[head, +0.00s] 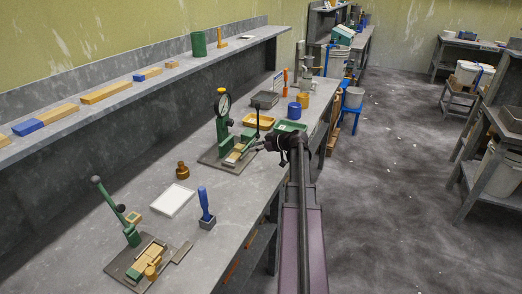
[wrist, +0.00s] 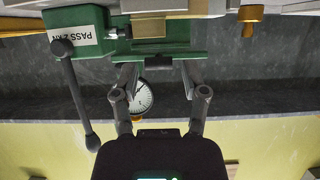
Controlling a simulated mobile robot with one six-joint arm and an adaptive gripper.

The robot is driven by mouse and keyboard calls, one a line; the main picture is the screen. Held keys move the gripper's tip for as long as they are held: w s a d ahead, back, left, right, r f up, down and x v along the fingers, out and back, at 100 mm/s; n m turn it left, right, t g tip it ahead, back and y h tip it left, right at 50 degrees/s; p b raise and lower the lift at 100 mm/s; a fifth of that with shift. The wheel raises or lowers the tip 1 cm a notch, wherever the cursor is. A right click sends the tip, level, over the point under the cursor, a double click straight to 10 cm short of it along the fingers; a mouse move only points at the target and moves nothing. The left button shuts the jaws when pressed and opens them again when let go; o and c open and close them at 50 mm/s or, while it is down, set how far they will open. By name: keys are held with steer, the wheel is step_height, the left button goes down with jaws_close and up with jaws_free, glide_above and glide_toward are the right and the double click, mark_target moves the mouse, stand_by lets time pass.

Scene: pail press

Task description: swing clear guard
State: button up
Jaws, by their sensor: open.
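A green press (head: 222,130) with a round white dial stands on a dark base plate on the bench. In the wrist view, which looks inverted, its green body (wrist: 90,18) carries a "PASS 2 kN" label, with a dark ball-ended lever (wrist: 78,95) at left. The dial (wrist: 142,97) shows between my fingers. My gripper (head: 257,148) is at the press's right side; in the wrist view its fingers (wrist: 159,75) are apart with nothing seen held. The fingertips are close to the green body; I cannot tell whether they touch. I cannot make out a clear guard.
A second green lever press (head: 130,235) stands at the near left. Yellow (head: 258,120) and green (head: 290,126) trays are behind.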

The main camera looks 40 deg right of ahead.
steer(key=shift+w+a+f, duration=0.25)
steer(key=shift+w+f, duration=0.1)
steer(key=shift+w, duration=0.25)
steer(key=shift+r, duration=0.1)
steer(key=c, duration=0.7)
steer(key=shift+o, duration=0.2)
steer(key=shift+r, duration=0.1)
steer(key=shift+w+a+r+p, duration=0.1)
steer(key=shift+w+r+p, duration=0.05)
steer(key=shift+r+p, duration=0.7)
steer(key=shift+w+a+r+p, duration=0.1)
steer(key=shift+r+p, duration=0.75)
steer(key=shift+w+r+p, duration=0.15)
steer(key=shift+r+p, duration=0.2)
steer(key=shift+p, duration=0.05)
steer(key=shift+w+a+r+p, duration=0.15)
steer(key=shift+w+r+p, duration=0.15)
steer(key=shift+r+p, duration=0.35)
steer(key=shift+w+a+r+p, duration=0.15)
steer(key=shift+w+r+p, duration=0.15)
steer(key=shift+r+p, duration=0.3)
steer(key=shift+r, duration=0.1)
